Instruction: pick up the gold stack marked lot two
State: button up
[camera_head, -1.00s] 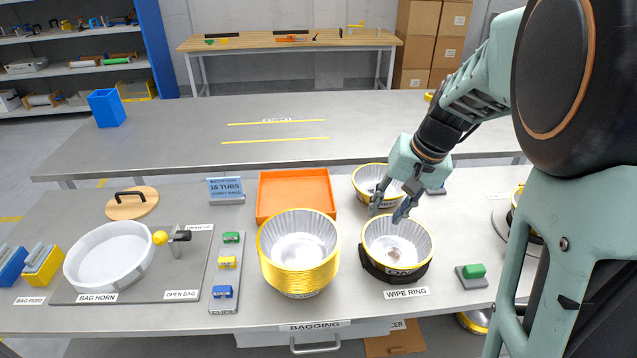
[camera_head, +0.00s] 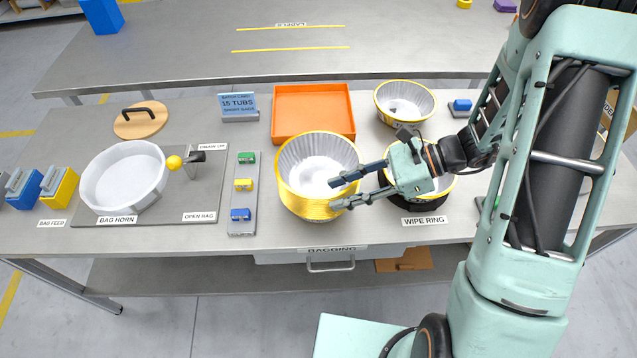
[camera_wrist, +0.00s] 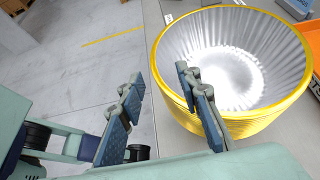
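A tall gold-rimmed stack of nested silver tubs (camera_head: 310,208) stands upright on the bench, left of the wipe ring. It also shows in the wrist view (camera_wrist: 245,125). I see no readable lot mark on it. My gripper (camera_head: 338,193) is open and empty at the stack's right side. In the head view its fingers overlap the stack's right rim. In the wrist view the right finger crosses in front of the stack's wall and the left finger is clear of it. I cannot tell whether either touches.
My gripper partly covers a gold-rimmed tub in the dark wipe ring (camera_head: 398,203). Another gold-rimmed tub (camera_head: 405,102) stands behind it. An orange tray (camera_head: 313,112) lies behind the stack. A grey strip of coloured blocks (camera_head: 242,215) and the white bag horn (camera_head: 122,178) are left.

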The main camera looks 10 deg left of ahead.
aim_at(321, 212)
jog(key=shift+x, duration=2.75)
jog(key=shift+d+f, duration=0.1)
jog(key=shift+d, duration=0.05)
jog(key=shift+c, duration=0.6)
grip_shut()
